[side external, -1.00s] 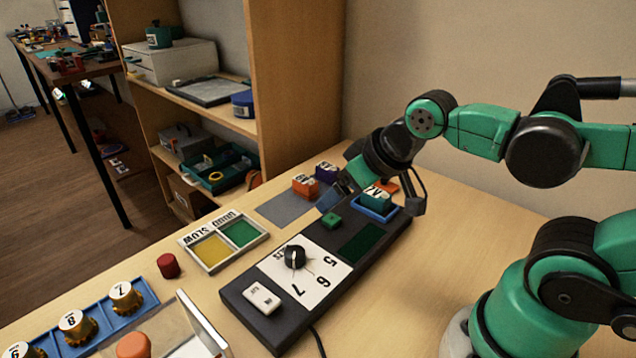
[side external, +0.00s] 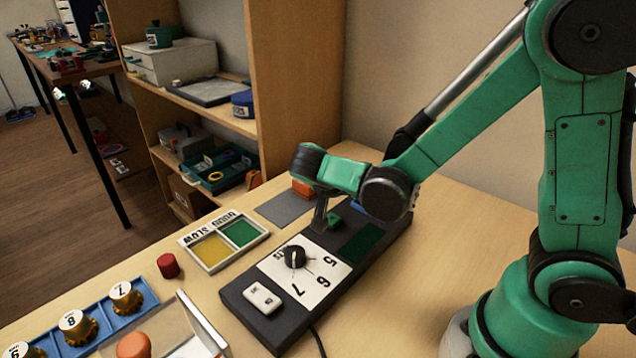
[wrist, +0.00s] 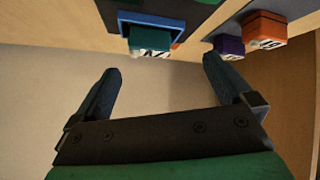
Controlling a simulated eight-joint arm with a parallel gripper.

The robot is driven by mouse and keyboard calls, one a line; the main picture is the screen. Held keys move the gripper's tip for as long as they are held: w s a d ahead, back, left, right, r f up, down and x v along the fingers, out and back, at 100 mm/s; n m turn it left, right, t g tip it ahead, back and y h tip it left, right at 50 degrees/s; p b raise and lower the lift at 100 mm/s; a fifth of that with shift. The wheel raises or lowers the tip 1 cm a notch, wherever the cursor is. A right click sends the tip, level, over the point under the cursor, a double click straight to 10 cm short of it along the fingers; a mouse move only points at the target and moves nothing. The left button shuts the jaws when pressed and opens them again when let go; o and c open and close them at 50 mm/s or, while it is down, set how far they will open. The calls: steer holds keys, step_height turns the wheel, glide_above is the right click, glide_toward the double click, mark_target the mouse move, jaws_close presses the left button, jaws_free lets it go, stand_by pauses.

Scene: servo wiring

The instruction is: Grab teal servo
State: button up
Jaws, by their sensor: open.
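The teal servo (wrist: 150,38), a small block with a white printed label, sits in a blue tray (wrist: 123,20) at the top of the wrist view. In the side view my arm hides the servo, and only a bit of the blue tray (side external: 357,207) shows. My gripper (wrist: 162,70) is open and empty, its fingers apart with bare wall and table behind them. The servo appears beyond the fingertips, not between them.
An orange block (wrist: 264,32) and a purple block (wrist: 228,47) stand close by. The black console (side external: 275,325) carries a dial (side external: 294,256) and a white switch (side external: 262,298). A two-colour tray (side external: 226,242) lies left of it. The table's right side is clear.

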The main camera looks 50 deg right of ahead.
steer(key=m, duration=0.1)
steer(key=f+m+h, duration=0.1)
steer(key=m+g+h, duration=0.1)
steer(key=m, duration=0.1)
steer(key=shift+s+d+f, duration=0.15)
steer(key=shift+s+d, duration=0.05)
steer(key=shift+d, duration=0.1)
steer(key=shift+d+f+m+h, duration=0.1)
steer(key=shift+d+m+h, duration=0.05)
steer(key=shift+m+h, duration=0.15)
steer(key=shift+x, duration=2.65)
steer(key=shift+s, duration=0.15)
steer(key=c, duration=1.2)
